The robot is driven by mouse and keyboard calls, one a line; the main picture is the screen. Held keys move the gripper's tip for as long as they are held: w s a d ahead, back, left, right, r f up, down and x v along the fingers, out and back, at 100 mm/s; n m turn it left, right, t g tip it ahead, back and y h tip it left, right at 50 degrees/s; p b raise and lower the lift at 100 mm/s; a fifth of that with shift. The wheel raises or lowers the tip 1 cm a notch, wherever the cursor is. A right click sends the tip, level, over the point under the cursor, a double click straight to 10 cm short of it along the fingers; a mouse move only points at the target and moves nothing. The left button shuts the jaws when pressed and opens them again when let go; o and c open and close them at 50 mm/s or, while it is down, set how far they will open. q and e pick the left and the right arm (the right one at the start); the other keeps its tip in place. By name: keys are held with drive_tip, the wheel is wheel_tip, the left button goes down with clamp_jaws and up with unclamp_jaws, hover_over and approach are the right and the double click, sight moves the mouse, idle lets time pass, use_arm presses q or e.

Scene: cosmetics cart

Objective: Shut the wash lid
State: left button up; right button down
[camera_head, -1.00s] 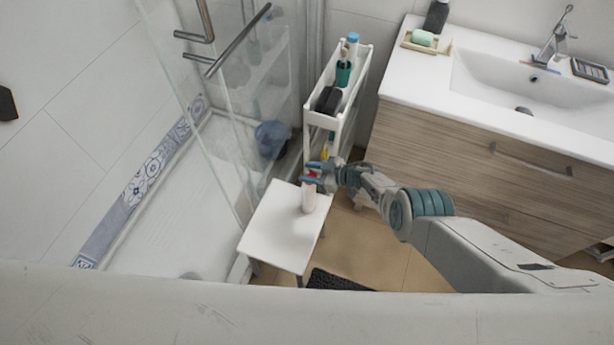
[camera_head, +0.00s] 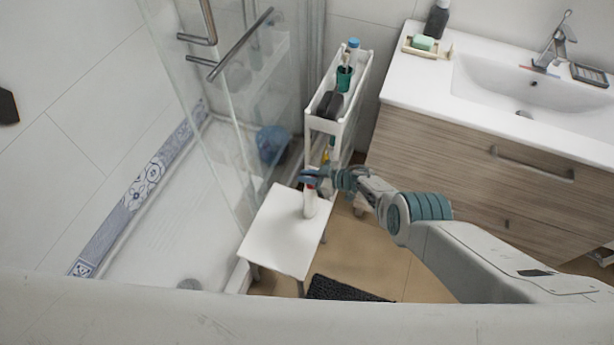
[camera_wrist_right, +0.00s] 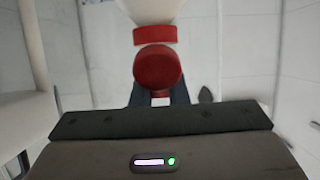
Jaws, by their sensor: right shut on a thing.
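The wash bottle (camera_head: 310,204), white with a red top, stands upright on a small white stool. In the right wrist view, its white body shows at the top edge (camera_wrist_right: 155,8), with a red collar (camera_wrist_right: 155,35) and a round red lid (camera_wrist_right: 158,68) set slightly apart from the collar. My right gripper (camera_head: 312,178) is at the bottle's top in the head view, shut on the lid. Its dark fingers (camera_wrist_right: 160,98) show just behind the lid in the wrist view, and the exact contact is partly hidden. My left gripper is not in view.
The white stool (camera_head: 275,245) has free room around the bottle. A narrow white cart (camera_head: 328,124) with toiletries stands close behind it. A glass shower screen is left, a wooden vanity (camera_head: 470,155) with a basin right. A dark mat (camera_head: 340,290) lies on the floor.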

drive_tip(key=shift+s+f, duration=0.15)
drive_tip(key=shift+s, duration=0.05)
drive_tip(key=shift+a+f+g+h+p, duration=0.2)
drive_tip(key=shift+g+h+p, duration=0.1)
drive_tip(key=shift+h+p, duration=0.5)
drive_tip(key=shift+w+a+f+h, duration=0.1)
drive_tip(key=shift+a+f+h, duration=0.1)
drive_tip(key=shift+h, duration=0.5)
drive_tip(key=shift+w+a+f+g+h, duration=0.1)
drive_tip(key=shift+f+g+h, duration=0.4)
drive_tip(key=shift+h, duration=0.4)
drive_tip(key=shift+a+f+h, duration=0.1)
drive_tip(key=shift+f+h, duration=0.15)
drive_tip(key=shift+h, duration=0.55)
drive_tip(key=shift+g, duration=0.3)
drive_tip(key=shift+w, duration=0.1)
drive_tip(key=c, duration=1.3)
unclamp_jaws()
